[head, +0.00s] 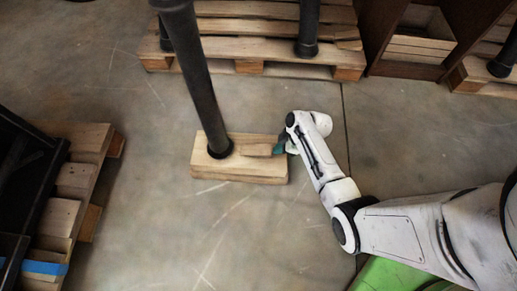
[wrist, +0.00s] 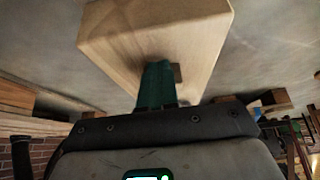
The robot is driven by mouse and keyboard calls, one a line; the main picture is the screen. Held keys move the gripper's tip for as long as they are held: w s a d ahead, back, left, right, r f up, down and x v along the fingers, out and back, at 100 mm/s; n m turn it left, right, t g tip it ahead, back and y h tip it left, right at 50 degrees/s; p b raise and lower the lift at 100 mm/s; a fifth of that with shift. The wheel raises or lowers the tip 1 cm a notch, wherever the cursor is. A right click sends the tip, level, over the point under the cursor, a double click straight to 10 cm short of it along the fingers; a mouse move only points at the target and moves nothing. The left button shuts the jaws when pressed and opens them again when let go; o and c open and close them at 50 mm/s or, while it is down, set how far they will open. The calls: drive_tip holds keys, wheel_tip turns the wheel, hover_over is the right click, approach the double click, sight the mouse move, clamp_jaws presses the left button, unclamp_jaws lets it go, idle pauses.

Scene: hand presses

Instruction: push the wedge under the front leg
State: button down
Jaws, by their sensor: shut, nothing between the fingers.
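The front leg (head: 187,70) is a dark round post whose flared foot stands on the left part of a pale wooden block (head: 235,174). A small wooden wedge (head: 257,150) lies on the block, just right of the foot; I cannot tell whether its tip is under it. My gripper (head: 280,147), with green fingers, is shut and empty at the wedge's right end. It seems to touch or nearly touch it. In the wrist view the shut fingers (wrist: 157,85) point at the wooden block (wrist: 150,35); a small brown patch beside them may be the wedge.
Wooden pallets lie at the back (head: 265,45) and left (head: 75,185), with another dark leg (head: 308,30) on the back one. A wooden crate (head: 415,40) stands at back right. Concrete floor around the block is clear. A green surface (head: 390,275) shows at the bottom.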

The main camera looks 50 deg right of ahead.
drive_tip(key=shift+w+a, duration=0.65)
drive_tip(key=shift+w, duration=0.15)
idle(0.4)
drive_tip(key=shift+w+a, duration=0.2)
drive_tip(key=shift+w, duration=0.1)
